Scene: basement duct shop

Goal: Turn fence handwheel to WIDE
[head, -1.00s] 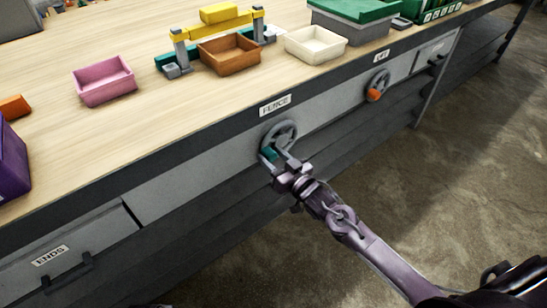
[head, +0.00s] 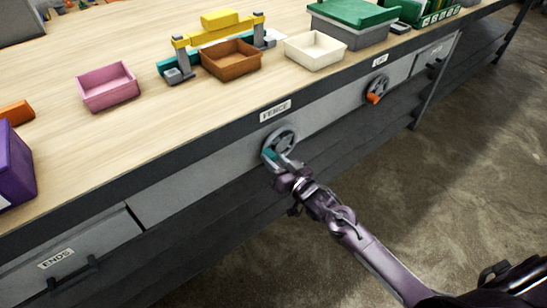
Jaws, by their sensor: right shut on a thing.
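The fence handwheel (head: 284,136) is a grey spoked wheel on the bench's front panel, under a white label (head: 275,111) reading FENCE. It has a teal grip (head: 269,155) at its lower left. My right gripper (head: 272,158) reaches up from the lower right and is shut on the teal grip, partly hiding it and the lower rim. No WIDE mark is readable in this view. My left gripper is not in view.
A second handwheel (head: 377,87) with an orange grip is farther right on the panel. An ENDS drawer (head: 70,262) is at lower left. Pink (head: 106,86), brown (head: 231,60) and cream (head: 315,50) trays stand on the bench. Floor at right is clear.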

